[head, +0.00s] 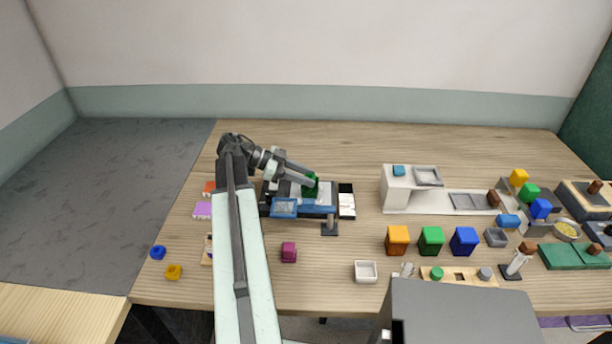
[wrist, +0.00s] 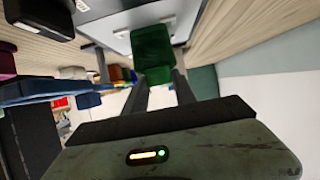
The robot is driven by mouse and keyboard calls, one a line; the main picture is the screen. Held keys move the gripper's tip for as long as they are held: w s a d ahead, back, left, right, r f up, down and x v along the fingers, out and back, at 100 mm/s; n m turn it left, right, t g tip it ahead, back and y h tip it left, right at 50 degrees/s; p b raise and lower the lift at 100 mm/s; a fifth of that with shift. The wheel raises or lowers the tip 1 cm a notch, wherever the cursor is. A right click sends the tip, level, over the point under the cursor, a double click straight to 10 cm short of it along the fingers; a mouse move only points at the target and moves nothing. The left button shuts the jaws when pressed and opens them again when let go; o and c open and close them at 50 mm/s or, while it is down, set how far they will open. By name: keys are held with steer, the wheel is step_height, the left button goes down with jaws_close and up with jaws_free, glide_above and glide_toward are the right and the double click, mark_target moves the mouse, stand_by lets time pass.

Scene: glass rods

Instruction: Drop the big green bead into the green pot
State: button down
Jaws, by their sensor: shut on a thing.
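My gripper (head: 306,182) is over the dark apparatus at the middle left of the table. It is shut on a green block-like piece, the big green bead (head: 312,188), which shows at its tips. In the wrist view the bead (wrist: 152,46) sits at the ends of the two fingers of my gripper (wrist: 158,82). Whether it touches the apparatus below cannot be told. The green pot (head: 431,240) stands between an orange pot (head: 397,238) and a blue pot (head: 464,240), to the right and nearer the front. Its opening is hard to make out.
A blue tray (head: 285,208) and a black-and-white box (head: 346,203) are close to my gripper. A white station (head: 397,190) stands behind the pots. A magenta cube (head: 289,251) and a white dish (head: 366,270) lie in front. Table between the apparatus and the pots is mostly clear.

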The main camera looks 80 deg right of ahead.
steer(key=shift+f, duration=0.1)
steer(key=c, duration=0.9)
jaws_free()
steer(key=shift+c, duration=0.2)
steer(key=shift+w, duration=0.25)
steer(key=p+v, duration=0.3)
steer(key=v, duration=0.4)
steer(key=shift+r, duration=0.35)
steer(key=shift+w, duration=0.1)
